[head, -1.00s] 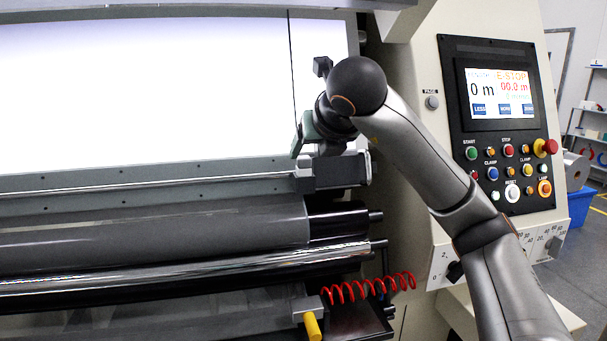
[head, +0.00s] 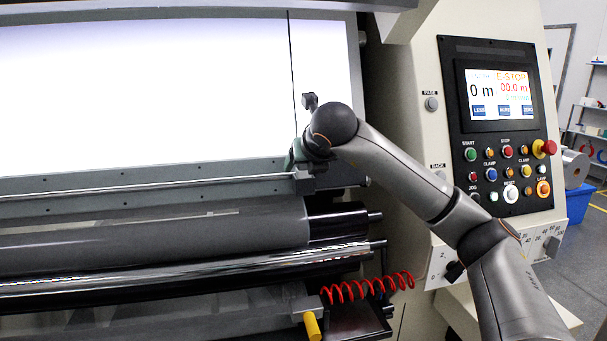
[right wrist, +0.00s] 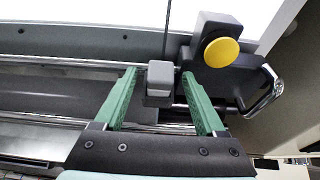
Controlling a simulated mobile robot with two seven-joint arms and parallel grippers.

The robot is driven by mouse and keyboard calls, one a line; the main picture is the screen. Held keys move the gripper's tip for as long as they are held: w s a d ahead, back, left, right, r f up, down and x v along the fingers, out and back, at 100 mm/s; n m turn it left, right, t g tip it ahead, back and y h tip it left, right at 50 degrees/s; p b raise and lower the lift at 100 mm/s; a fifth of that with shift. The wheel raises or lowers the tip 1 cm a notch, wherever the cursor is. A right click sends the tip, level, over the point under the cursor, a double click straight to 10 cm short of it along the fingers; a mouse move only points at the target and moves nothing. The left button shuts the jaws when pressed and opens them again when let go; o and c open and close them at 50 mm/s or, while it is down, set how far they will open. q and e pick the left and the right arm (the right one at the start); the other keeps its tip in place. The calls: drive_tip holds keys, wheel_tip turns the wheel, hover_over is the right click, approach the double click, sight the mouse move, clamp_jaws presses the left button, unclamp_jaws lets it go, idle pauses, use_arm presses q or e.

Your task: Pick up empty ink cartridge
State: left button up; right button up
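A small grey block, which looks like the ink cartridge (right wrist: 160,75), sits at the rail along the bottom of the bright panel. In the right wrist view it lies between the green fingers of my right gripper (right wrist: 158,75), with a gap on both sides. The gripper is open and empty. In the head view the right gripper (head: 294,156) is just above the grey block (head: 304,184), partly hidden by my own wrist. I cannot tell whether the cartridge is empty. My left gripper is not in view.
A dark grey housing with a yellow round knob (right wrist: 221,52) stands close to the right finger, with a metal handle (right wrist: 266,92) beside it. Rollers (head: 150,245) lie below the rail. A red coiled hose (head: 368,288) and control panel (head: 505,125) are to the right.

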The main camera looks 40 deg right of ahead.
clamp_jaws()
idle(0.4)
drive_tip(key=shift+r, duration=0.15)
